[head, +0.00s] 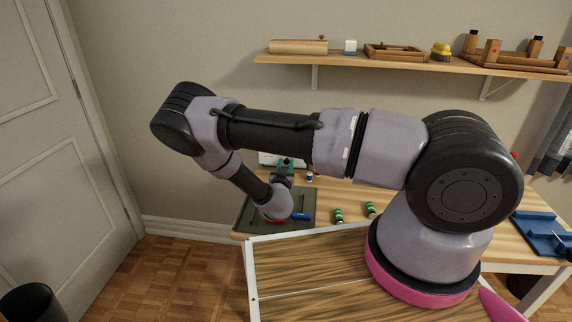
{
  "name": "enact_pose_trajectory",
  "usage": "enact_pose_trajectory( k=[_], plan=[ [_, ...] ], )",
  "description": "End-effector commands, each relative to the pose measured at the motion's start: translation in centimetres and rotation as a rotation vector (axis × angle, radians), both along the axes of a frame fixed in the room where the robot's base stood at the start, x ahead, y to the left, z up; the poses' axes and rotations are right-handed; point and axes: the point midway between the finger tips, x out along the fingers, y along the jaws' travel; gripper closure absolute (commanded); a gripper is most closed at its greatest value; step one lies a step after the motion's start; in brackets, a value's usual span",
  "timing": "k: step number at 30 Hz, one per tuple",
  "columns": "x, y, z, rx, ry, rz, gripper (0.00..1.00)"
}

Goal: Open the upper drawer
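No drawer front or handle can be made out in the head view, so I cannot tell whether the upper drawer is open or shut. My arm reaches left and bends down to a wrist over the dark mat at the left end of the wooden desk (325,222). My gripper (283,175) seems to be the small dark part just beyond the wrist, pointing away from me. Its fingers are too small and partly hidden to read. A pale, low object (266,158) is partly visible behind it.
The dark mat (246,215) holds red- and blue-handled tools. Green-banded small items (338,215) and a little bottle (310,176) stand nearby. A blue tray (540,232) lies at right. A wall shelf (400,64) with wooden items is above.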

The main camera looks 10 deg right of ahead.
Motion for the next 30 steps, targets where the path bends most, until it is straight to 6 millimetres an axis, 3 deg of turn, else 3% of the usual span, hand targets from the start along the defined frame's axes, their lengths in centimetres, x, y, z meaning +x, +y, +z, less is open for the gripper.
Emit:
enact_pose_trajectory(
  k=[13, 24, 30],
  plan=[
    [0.1, 0.0, 0.8, 0.000, -0.003, -0.001, 0.43],
    [0.0, 0.1, 7.4, 0.000, -0.002, 0.000, 0.43],
    [0.0, 0.0, 9.6, 0.000, -0.001, 0.001, 0.43]
  ],
)
